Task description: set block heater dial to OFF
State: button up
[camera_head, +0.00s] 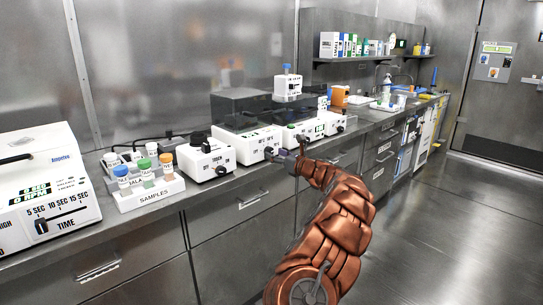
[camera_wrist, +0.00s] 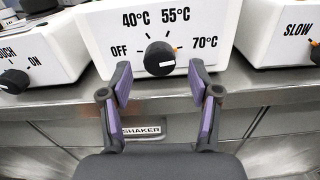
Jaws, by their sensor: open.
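The block heater (camera_head: 245,150) is a white box with a dark transparent lid, on the counter in the head view. Its front panel (camera_wrist: 110,30) fills the top middle of the wrist view, marked OFF, 40°C, 55°C and 70°C. The round black dial (camera_wrist: 157,53) has a white patch at its lower edge. A small orange mark shows at its right, toward 70°C. The dial is also visible in the head view (camera_head: 268,152). My gripper (camera_wrist: 160,77) is open and empty, its purple-padded fingers apart on either side of the dial's lower part. I cannot tell whether they touch.
A white box marked ON, with a black dial (camera_wrist: 14,80), stands to the left. Another box marked SLOW (camera_wrist: 280,30) stands close on the right. The sample rack (camera_head: 150,193) is farther left. The counter's front edge and drawers lie below my gripper. The floor at right is clear.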

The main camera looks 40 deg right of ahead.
jog(key=shift+w, duration=1.2)
jog(key=shift+c, duration=0.2)
jog(key=c, duration=1)
jog(key=shift+a+f, duration=0.1)
jog(key=shift+a, duration=0.05)
jog(key=shift+c, duration=0.6)
